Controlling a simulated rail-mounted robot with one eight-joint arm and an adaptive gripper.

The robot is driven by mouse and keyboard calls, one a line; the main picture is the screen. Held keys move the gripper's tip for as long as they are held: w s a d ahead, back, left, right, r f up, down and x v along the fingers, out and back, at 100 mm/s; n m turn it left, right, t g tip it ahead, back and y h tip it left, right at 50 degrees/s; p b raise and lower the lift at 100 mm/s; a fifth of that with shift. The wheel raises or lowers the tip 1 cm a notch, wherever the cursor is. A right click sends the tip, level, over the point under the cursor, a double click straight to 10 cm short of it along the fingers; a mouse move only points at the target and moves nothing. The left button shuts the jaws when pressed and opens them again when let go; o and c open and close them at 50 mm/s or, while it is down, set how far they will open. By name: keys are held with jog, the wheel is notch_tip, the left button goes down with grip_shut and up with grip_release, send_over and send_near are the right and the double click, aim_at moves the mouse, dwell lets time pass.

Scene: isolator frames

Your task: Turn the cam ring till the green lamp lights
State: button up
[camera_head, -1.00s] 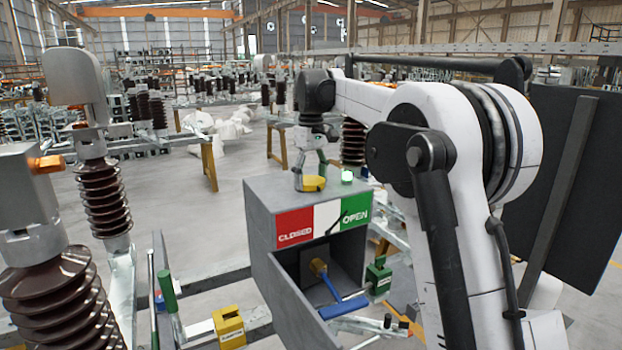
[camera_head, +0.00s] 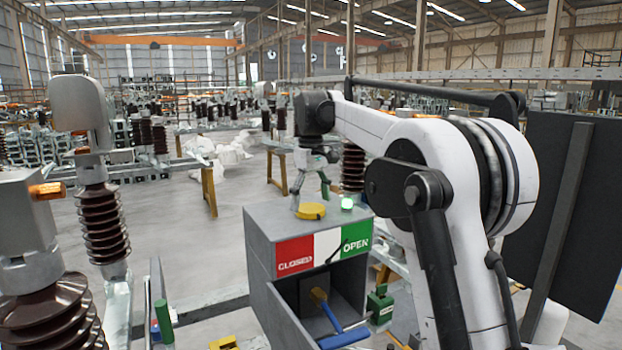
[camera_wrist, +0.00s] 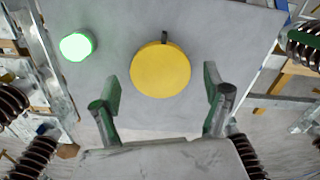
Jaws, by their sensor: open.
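The cam ring (camera_head: 311,211) is a yellow disc on top of the grey box. In the wrist view the yellow disc (camera_wrist: 160,70) shows a small dark tab at its upper edge. The green lamp (camera_head: 347,203) glows bright on the box top, and it also shows lit in the wrist view (camera_wrist: 77,45). My gripper (camera_head: 311,200) is above the disc, pointing down. In the wrist view my gripper (camera_wrist: 163,98) has its fingers wide apart, one to each side below the disc, with nothing between them.
The grey box (camera_head: 262,235) has a red, white and green CLOSED/OPEN label (camera_head: 322,248) and a blue-handled lever (camera_head: 343,338) at its open front. A green padlock-like block (camera_head: 380,305) is beside it. Brown ribbed insulators (camera_head: 103,215) stand at left.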

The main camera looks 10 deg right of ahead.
aim_at(311, 208)
notch_tip(311, 208, up, 10)
jog(key=shift+r, duration=0.2)
dwell(0.6)
